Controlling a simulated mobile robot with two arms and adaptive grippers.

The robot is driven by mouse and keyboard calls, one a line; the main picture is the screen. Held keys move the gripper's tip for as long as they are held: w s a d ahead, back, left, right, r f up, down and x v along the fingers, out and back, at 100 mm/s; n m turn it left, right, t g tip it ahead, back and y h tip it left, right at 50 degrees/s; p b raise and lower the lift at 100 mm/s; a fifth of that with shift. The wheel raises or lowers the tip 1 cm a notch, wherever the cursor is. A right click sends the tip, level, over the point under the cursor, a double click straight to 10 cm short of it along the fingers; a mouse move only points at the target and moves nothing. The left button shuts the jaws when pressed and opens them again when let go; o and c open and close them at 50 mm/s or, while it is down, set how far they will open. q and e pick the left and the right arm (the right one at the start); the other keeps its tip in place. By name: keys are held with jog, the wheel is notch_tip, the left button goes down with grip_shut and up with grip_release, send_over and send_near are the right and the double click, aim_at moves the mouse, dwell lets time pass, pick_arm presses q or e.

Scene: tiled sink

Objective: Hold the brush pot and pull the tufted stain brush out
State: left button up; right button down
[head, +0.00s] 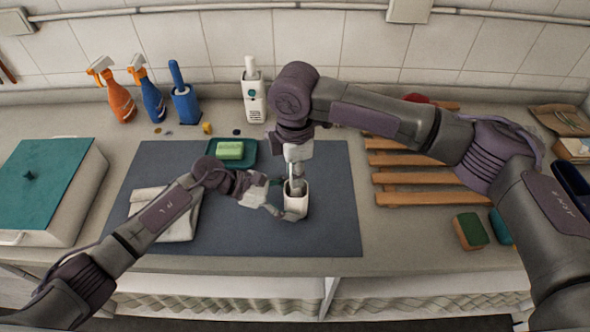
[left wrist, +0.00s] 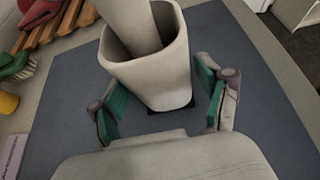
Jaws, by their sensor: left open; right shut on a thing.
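The white brush pot (head: 297,208) stands upright on the dark grey-blue mat (head: 335,225), right of its middle. It also shows in the left wrist view (left wrist: 160,82), with the pale shaft of the tufted stain brush (left wrist: 132,25) in its mouth; the brush's lower end is hidden inside. My left gripper (head: 277,202) is open at the pot's left side. In the left wrist view its green-padded fingers (left wrist: 165,105) stand apart on either side of the pot's lower part. My right gripper (head: 296,170) is above the pot, pointing down, shut on the brush.
A green soap (head: 230,150) on a dark tray and a folded cloth (head: 172,215) lie on the mat. A teal-lidded box (head: 45,185) stands left, a wooden rack (head: 415,160) right. Spray bottles (head: 119,98) and a white bottle (head: 253,95) line the back. The mat's front is clear.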

pick_arm(q)
jog(key=shift+d, duration=0.1)
jog(key=c, duration=0.7)
jog(key=o, duration=1.2)
jog(key=shift+c, duration=0.2)
jog(key=c, duration=1.5)
pick_arm(e)
jog(key=shift+r, duration=0.15)
jog(key=shift+r, duration=3.6)
